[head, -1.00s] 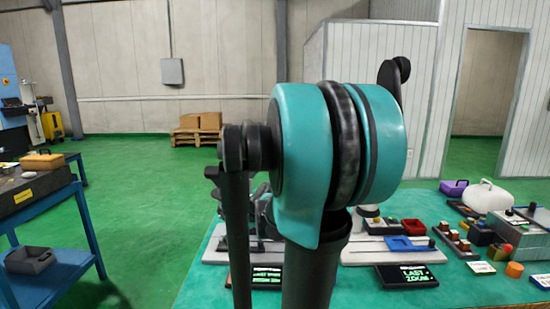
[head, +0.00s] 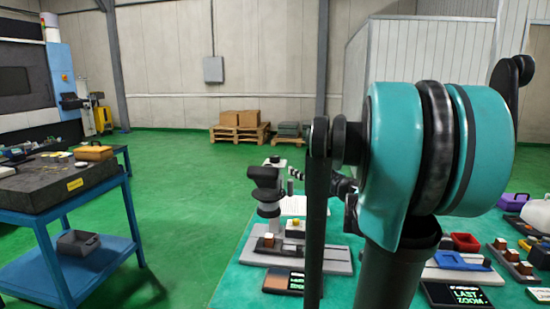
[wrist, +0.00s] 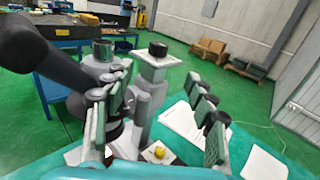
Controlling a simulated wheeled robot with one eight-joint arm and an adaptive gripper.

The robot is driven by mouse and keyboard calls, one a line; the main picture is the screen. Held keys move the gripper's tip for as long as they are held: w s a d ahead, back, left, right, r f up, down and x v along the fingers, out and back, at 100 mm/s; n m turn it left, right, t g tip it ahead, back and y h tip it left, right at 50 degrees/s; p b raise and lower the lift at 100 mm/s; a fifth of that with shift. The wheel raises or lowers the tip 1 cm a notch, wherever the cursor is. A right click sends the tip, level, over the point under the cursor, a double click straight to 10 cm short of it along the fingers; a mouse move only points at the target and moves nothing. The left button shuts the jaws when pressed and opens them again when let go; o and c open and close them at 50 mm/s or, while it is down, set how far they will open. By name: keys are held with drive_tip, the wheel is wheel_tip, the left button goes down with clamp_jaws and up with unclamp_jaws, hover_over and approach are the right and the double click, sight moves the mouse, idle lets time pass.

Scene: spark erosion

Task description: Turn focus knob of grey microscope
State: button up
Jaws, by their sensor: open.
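The grey microscope (head: 269,210) stands on the green table in the head view, with a dark eyepiece part and a pale top block. In the wrist view its grey column (wrist: 148,98) rises between my fingers, with a round black cap (wrist: 158,49) on top. A thick dark tube (wrist: 40,52) reaches in from the left there. I cannot tell for sure which part is the focus knob. My gripper (wrist: 161,78) is open, with green-padded fingers on both sides of the column, and seems to hold nothing. In the head view my arm hides most of the gripper.
A small box with a yellow button (head: 293,223) stands beside the microscope. A sign (head: 283,281) lies in front of its base. A blue cart (head: 82,245) stands left, with green floor between. Coloured trays and small items fill the table's right side.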

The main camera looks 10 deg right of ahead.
sight(275, 157)
drive_tip(key=x, duration=1.7)
drive_tip(key=shift+a, duration=0.2)
drive_tip(key=c, duration=1.2)
drive_tip(key=shift+d+n+g+y, duration=0.1)
drive_tip(key=shift+n+g+y, duration=0.2)
drive_tip(key=shift+y, duration=0.1)
drive_tip(key=shift+w+n+g+y, duration=0.1)
drive_tip(key=shift+n+g+y, duration=0.3)
drive_tip(key=shift+n+y, duration=0.3)
drive_tip(key=n+g+y, duration=0.4)
drive_tip(key=g+y, duration=0.1)
drive_tip(key=shift+f, duration=0.1)
drive_tip(key=n+g+y, duration=0.1)
drive_tip(key=n+g, duration=0.2)
drive_tip(key=g, duration=0.1)
drive_tip(key=n+g+y, duration=0.2)
drive_tip(key=g, duration=0.2)
drive_tip(key=shift+n, duration=0.4)
